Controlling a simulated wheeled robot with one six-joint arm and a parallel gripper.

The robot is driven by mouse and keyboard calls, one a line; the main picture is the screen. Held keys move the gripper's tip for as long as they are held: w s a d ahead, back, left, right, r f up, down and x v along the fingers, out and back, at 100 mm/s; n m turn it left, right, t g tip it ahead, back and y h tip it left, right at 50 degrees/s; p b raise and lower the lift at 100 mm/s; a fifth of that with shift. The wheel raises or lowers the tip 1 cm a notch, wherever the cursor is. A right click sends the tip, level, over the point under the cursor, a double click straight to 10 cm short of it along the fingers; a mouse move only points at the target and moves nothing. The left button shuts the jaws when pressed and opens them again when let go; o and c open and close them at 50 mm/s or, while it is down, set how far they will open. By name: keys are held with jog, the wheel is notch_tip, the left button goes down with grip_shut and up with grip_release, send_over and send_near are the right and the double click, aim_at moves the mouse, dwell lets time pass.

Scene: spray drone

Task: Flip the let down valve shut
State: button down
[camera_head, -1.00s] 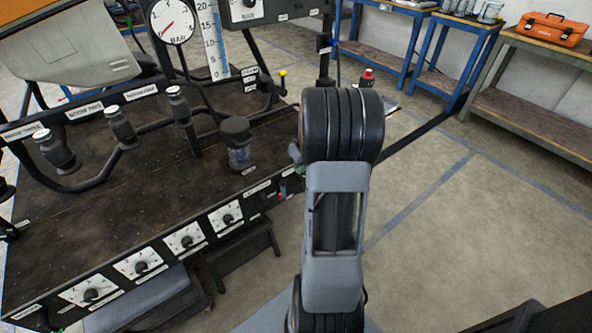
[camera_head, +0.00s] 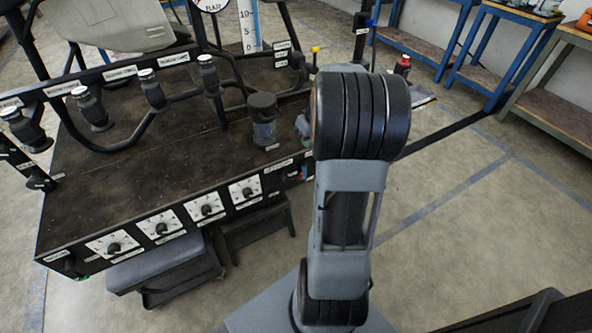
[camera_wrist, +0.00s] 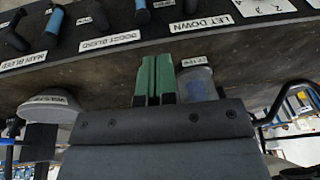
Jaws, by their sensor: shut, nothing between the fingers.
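My gripper (camera_wrist: 153,80) shows its green fingers in the wrist view, closed together with nothing between them. Valves with blue handles (camera_wrist: 142,12) stand above the BOOST BLEED label (camera_wrist: 110,40) and farther left. In the head view my arm hides most of the gripper, and the let down valve cannot be made out.
The black bench (camera_head: 130,185) stands at left, with dials (camera_head: 207,207) along its front and a clear-bodied filter (camera_head: 263,125) near its right end. A dark step (camera_head: 255,228) stands below. A red-capped bottle (camera_head: 402,65) is behind my arm.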

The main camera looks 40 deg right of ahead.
aim_at(298, 176)
jog(key=shift+f, duration=0.1)
jog(key=b+x, duration=0.1)
jog(key=x, duration=0.3)
jog(key=b+x, duration=0.1)
jog(key=x, duration=0.3)
jog(key=s+a+b+x, duration=0.1)
jog(key=b+x, duration=0.1)
jog(key=x, duration=0.2)
jog(key=shift+w+f, duration=0.1)
jog(key=shift+f, duration=0.15)
jog(key=shift+a+f, duration=0.25)
jog(key=shift+f, duration=0.35)
